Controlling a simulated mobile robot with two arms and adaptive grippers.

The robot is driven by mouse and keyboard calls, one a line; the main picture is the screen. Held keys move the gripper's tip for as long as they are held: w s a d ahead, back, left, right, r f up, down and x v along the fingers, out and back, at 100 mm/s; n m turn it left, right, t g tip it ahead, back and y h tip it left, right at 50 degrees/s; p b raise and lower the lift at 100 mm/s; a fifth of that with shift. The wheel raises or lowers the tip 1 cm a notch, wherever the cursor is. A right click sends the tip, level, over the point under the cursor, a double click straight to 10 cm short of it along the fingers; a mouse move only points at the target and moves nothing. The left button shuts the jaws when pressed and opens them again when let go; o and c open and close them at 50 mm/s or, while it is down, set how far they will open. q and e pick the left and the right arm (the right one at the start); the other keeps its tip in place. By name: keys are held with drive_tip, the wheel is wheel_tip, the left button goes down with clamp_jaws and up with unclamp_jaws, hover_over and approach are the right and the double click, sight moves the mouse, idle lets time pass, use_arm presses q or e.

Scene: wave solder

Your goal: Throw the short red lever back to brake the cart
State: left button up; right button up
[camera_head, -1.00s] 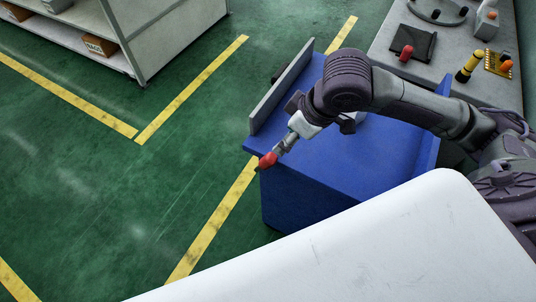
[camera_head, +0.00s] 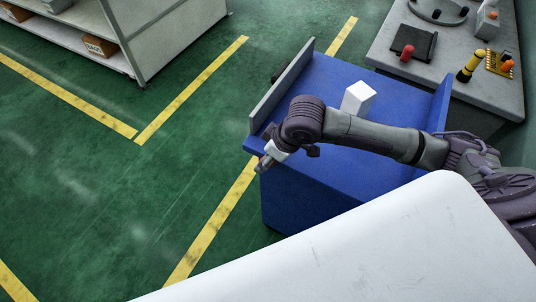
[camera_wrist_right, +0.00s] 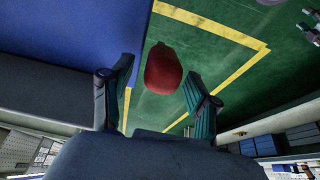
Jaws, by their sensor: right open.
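The cart (camera_head: 340,185) is blue, with a grey upright panel (camera_head: 282,88) along its left edge. My right gripper (camera_head: 268,160) is over the cart's left front corner, where it hides the short red lever in the head view. In the right wrist view the lever's rounded red knob (camera_wrist_right: 163,70) lies between the two spread fingers of my right gripper (camera_wrist_right: 158,75). There is a visible gap to the right finger, and the jaws are open. Whether a finger touches the knob cannot be told. My left gripper is not in view.
A white block (camera_head: 358,99) stands on the cart top. A grey workbench (camera_head: 445,70) at the upper right holds a red knob (camera_head: 407,52) and a yellow-black post (camera_head: 469,66). A shelf (camera_head: 170,35) stands at the upper left. Green floor left of the cart is clear.

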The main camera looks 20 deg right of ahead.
clamp_jaws()
idle(0.3)
